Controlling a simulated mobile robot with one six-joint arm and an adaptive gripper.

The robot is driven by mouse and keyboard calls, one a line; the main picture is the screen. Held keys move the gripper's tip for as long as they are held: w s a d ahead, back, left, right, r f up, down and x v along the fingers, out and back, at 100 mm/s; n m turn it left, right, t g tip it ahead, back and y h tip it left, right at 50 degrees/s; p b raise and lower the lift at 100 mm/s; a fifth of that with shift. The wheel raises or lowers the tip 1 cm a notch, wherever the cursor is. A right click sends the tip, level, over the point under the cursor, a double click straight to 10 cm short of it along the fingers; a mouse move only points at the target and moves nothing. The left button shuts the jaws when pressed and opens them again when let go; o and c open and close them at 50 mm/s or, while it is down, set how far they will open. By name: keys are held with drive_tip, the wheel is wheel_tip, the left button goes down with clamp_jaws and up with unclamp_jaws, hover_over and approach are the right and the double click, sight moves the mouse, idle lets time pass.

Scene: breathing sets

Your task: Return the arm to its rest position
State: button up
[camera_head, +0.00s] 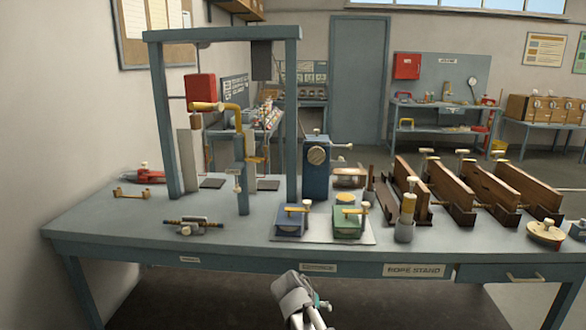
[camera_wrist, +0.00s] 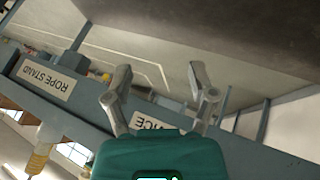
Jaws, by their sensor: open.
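My arm (camera_head: 294,294) shows at the bottom middle of the head view, in front of the workbench (camera_head: 150,222) and below its top. My gripper (camera_wrist: 160,78) shows in the wrist view with its two grey fingers spread apart and nothing between them. In that tilted view the bench's front edge, with an upside-down "ROPE STAND" label (camera_wrist: 45,79), lies beyond the fingers. The fingers are apart from the bench as far as I can see. In the head view the fingertips are hard to make out.
A blue frame (camera_head: 165,120) stands on the bench. A blue block device (camera_head: 316,165), small blue (camera_head: 290,222) and green (camera_head: 349,222) units, and wooden boards (camera_head: 455,185) fill the middle and right.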

drive_tip(key=s+d+f+n+g+y, duration=0.1)
drive_tip(key=s+d+f+g+y, duration=0.15)
drive_tip(key=s+d, duration=0.35)
drive_tip(key=s+d+f+g+y, duration=0.1)
drive_tip(key=s+d+g+y, duration=0.25)
drive_tip(key=s, duration=0.35)
wheel_tip(320, 180, up, 17)
drive_tip(key=t+p, duration=0.1)
drive_tip(key=p, duration=1.6)
drive_tip(key=shift+d+r+h, duration=0.2)
drive_tip(key=shift+h, duration=0.1)
